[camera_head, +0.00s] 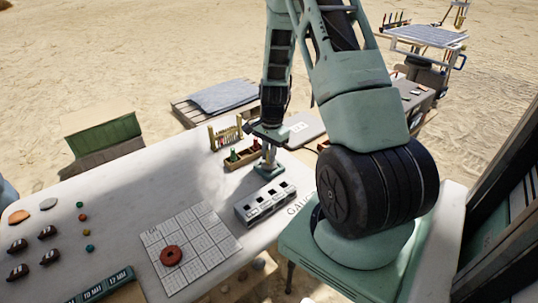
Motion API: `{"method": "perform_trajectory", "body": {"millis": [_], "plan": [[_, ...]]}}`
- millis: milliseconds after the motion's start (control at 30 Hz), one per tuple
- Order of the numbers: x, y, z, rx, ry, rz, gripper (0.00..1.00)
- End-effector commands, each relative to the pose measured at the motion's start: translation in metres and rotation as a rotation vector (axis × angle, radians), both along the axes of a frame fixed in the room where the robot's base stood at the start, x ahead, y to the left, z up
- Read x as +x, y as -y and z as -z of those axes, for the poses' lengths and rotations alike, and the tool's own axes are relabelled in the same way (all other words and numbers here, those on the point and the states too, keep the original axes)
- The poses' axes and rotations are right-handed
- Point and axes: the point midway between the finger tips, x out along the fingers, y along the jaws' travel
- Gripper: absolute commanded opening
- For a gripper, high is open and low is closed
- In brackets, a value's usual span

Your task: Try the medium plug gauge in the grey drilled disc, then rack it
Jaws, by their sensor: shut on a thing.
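My gripper (267,172) is low over the far right part of the white table, just right of a small wooden tray (243,158) with green and red pieces. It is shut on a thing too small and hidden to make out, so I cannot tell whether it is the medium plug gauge. A pale grey block (265,206) with dark openings stands just in front of the gripper, near the lettering on the table. A red-brown disc with a centre hole (171,256) lies on the gridded sheet. A flat grey piece (49,203) lies far left; no hole shows in it.
The gridded sheet (205,240) covers the front middle of the table (130,205). Several dark brown pieces and small coloured balls lie at left. A green labelled strip (105,290) is at the front edge. A small wooden rack (226,132) stands behind the tray.

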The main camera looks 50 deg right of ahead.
Motion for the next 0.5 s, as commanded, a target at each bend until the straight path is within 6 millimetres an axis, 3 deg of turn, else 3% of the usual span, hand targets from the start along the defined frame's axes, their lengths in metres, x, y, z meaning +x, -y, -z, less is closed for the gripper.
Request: {"method": "perform_trajectory", "body": {"millis": [500], "plan": [[0.0,0.0,-0.022,0.0,0.0,0.0,0.0]]}}
